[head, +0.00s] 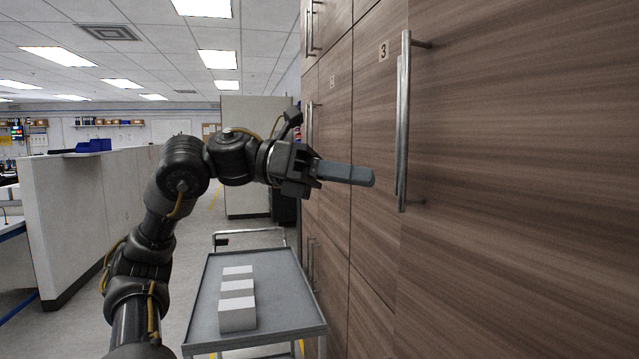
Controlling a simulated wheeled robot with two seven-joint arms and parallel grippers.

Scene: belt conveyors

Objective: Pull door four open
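A tall wood-grain cabinet fills the right side of the head view. No label that clearly reads 4 shows; another label (333,81) farther back is too small to read. My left gripper (360,176) points right, its fingertips a little left of the handle's lower half and apart from it in the picture. The fingers overlap from this side, so their gap is hidden. The doors I can see look closed. My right gripper is not in view.
A grey cart (205,310) with several white boxes (237,314) stands below my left arm, close to the cabinet. More handles (309,125) stick out farther along the cabinet. A grey partition (75,215) stands at the left; floor shows between it and the cart.

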